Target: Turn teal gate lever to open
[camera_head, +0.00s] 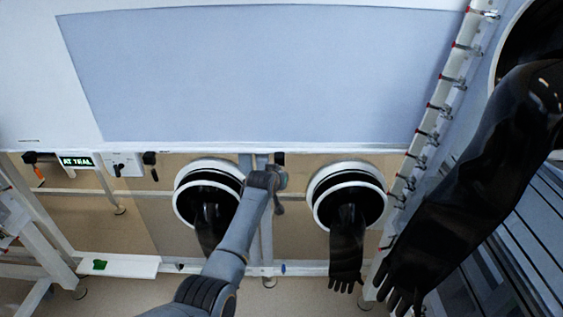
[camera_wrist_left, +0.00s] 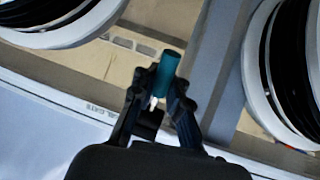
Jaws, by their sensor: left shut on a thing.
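The teal gate lever (camera_wrist_left: 168,66) is a short teal cylinder between the two fingers of my left gripper (camera_wrist_left: 160,98) in the left wrist view. The gripper is shut on it, and the teal end sticks out past the fingertips. In the head view my left gripper (camera_head: 279,190) is at the front panel, between the two glove ports. The lever cannot be made out there, and its turn angle is unclear. A partly readable gate label (camera_wrist_left: 97,110) is on the pale panel edge beside the gripper. My right gripper is not in view.
Round glove ports stand close on the left (camera_head: 207,194) and right (camera_head: 346,196) of my gripper, with black gloves hanging out. A large black glove (camera_head: 470,170) fills the right side. A lit sign (camera_head: 77,161) reads "AT TEAL". A white shelf (camera_head: 130,267) is low at left.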

